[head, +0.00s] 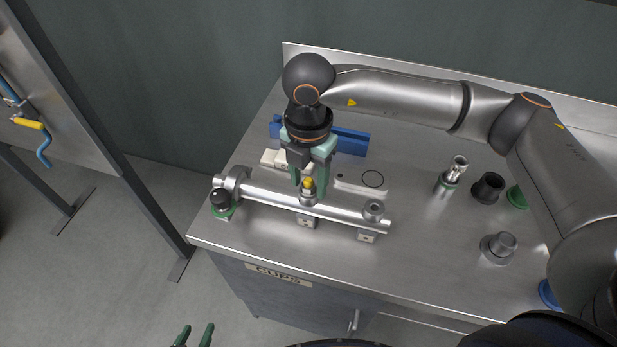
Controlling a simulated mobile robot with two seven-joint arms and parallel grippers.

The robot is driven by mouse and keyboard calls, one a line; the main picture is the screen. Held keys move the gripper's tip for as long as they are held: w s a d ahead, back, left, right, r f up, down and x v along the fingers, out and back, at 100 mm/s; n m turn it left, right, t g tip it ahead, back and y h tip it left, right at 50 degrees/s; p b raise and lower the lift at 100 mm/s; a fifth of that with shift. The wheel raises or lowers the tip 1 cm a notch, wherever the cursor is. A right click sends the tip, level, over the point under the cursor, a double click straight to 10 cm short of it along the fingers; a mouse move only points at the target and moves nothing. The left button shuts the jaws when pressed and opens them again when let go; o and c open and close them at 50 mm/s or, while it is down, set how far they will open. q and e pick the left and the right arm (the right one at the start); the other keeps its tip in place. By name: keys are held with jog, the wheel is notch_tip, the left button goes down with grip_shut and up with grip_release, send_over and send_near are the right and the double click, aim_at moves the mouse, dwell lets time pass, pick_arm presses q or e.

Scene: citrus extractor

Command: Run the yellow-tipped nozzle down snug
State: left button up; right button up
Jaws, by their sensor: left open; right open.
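The yellow-tipped nozzle (308,185) stands upright at the middle port of a horizontal metal pipe (270,196). Its yellow top shows; how far down it sits in the port I cannot tell. My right gripper (310,186) points down over it, with its green fingers open and close around or just behind the yellow tip. Contact is not clear from this angle. My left gripper (195,336) is open and empty at the bottom edge of the picture, in front of the bench and away from the pipe.
The pipe rests on blocks on a steel bench (330,270). A black knob (220,198) is at its left end and an empty-looking port (374,208) near its right. A blue rack (350,141) lies behind. A metal fitting (448,180), dark cup (487,188) and grey part (498,247) stand right.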

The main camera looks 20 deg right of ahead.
jog(key=n, duration=0.7)
jog(key=shift+n, duration=0.3)
jog(key=c, duration=0.7)
jog(key=m, duration=0.5)
jog(key=shift+m, duration=0.4)
jog(key=shift+c, duration=0.2)
jog(key=m, duration=0.6)
jog(key=shift+f, duration=0.1)
jog(key=o, duration=0.7)
jog(key=shift+o, duration=0.2)
